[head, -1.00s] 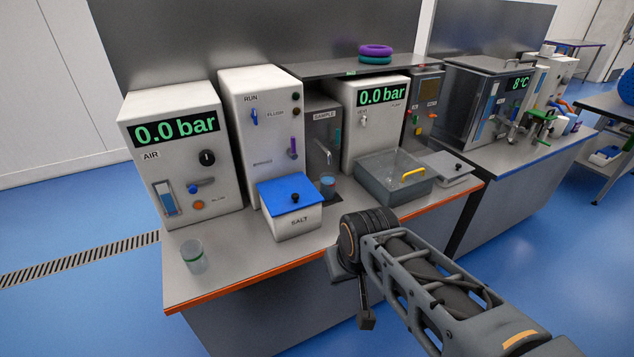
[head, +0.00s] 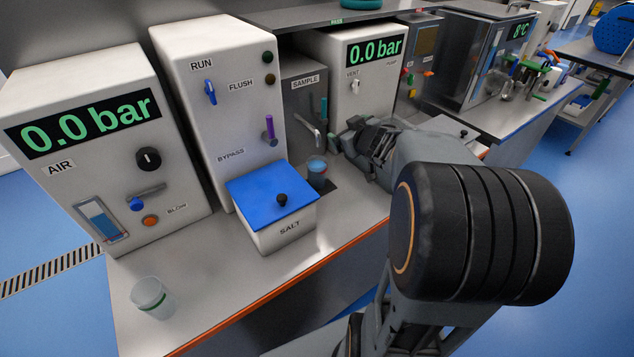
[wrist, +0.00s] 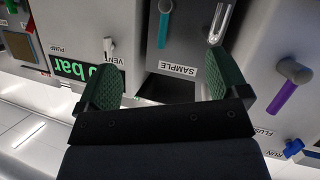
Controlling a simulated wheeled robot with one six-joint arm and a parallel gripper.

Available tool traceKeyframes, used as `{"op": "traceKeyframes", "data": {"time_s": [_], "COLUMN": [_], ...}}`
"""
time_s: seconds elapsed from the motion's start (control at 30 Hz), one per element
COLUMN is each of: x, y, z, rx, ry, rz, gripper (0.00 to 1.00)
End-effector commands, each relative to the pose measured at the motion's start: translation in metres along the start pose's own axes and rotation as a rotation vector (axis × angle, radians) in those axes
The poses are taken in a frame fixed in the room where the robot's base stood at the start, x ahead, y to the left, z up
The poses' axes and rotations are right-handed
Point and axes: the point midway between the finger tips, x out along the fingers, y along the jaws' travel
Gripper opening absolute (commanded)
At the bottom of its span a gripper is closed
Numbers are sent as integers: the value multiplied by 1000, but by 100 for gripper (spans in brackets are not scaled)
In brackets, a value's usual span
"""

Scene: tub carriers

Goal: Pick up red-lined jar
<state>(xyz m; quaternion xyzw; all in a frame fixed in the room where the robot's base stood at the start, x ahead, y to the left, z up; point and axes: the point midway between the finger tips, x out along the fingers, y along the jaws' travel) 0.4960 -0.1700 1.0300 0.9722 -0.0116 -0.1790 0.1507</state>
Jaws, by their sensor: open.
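A small jar (head: 317,170) with bluish contents stands upright in the sample bay, below the sample tap, in the head view. A faint reddish line seems to show near its top, but it is too small to be sure. A clear jar with a green line (head: 153,297) stands at the bench's front left corner. My gripper (head: 346,139) is open and empty, just right of and above the bluish jar, and apart from it. In the wrist view, which is upside down, its green-padded fingers (wrist: 163,68) are spread before the SAMPLE panel (wrist: 178,69). No jar shows there.
The blue-lidded SALT box (head: 272,205) stands close in front and left of the bluish jar. The sample tap (head: 308,130) hangs above it. The RUN/FLUSH cabinet (head: 215,100) and the VENT cabinet (head: 340,75) flank the bay. Bare bench lies around the green-lined jar.

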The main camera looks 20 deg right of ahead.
Motion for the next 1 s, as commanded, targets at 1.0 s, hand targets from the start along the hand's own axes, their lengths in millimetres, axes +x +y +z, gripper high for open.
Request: {"op": "traceKeyframes", "data": {"time_s": [1.0], "x": [61], "y": [-62], "z": [88], "rx": [79], "ry": [56], "rz": [-596], "gripper": [93]}}
